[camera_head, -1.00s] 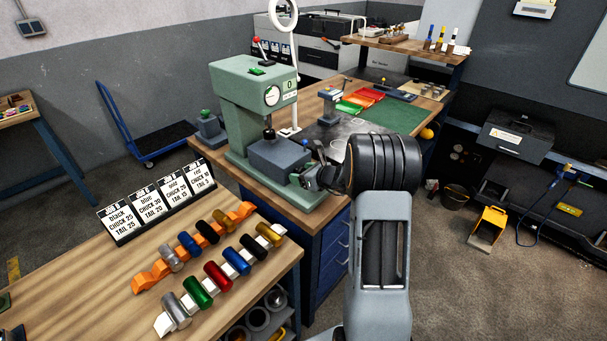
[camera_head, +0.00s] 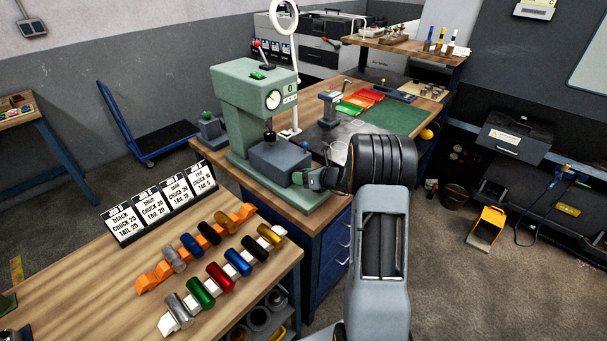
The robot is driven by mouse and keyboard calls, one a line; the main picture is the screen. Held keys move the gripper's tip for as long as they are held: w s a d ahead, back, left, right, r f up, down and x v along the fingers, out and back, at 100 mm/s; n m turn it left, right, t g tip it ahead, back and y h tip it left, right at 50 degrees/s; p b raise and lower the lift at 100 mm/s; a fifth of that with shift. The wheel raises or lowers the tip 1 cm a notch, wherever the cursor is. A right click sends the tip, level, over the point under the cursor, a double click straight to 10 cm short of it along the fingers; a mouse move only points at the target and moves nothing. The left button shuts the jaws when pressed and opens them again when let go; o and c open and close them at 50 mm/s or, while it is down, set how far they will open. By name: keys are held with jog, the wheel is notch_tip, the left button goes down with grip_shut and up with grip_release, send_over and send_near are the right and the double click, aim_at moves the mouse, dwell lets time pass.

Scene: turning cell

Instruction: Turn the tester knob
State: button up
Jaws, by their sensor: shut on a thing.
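The tester (camera_head: 235,95) is a pale green press-like machine with a round dial on its head, standing on the wooden bench at the centre. A dark grey block (camera_head: 278,157) sits on its base under the spindle. The green tester knob (camera_head: 297,179) is at the right end of this block and is partly covered by my gripper. My gripper (camera_head: 304,179) reaches in from the right, shut on the knob. Its far finger and the exact contact are hidden.
A small grey stand (camera_head: 331,108) and a green mat (camera_head: 395,117) lie farther back on the bench. In front, a table carries several coloured cylinders on orange and white racks (camera_head: 150,282), and card signs (camera_head: 163,203). A blue trolley (camera_head: 128,125) stands behind at left.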

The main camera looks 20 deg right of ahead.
jog(key=o, duration=0.9)
jog(key=shift+s+d, duration=0.1)
jog(key=b+v, duration=0.2)
jog(key=v, duration=1.1)
jog(key=shift+s+r, duration=0.25)
jog(key=shift+r, duration=0.05)
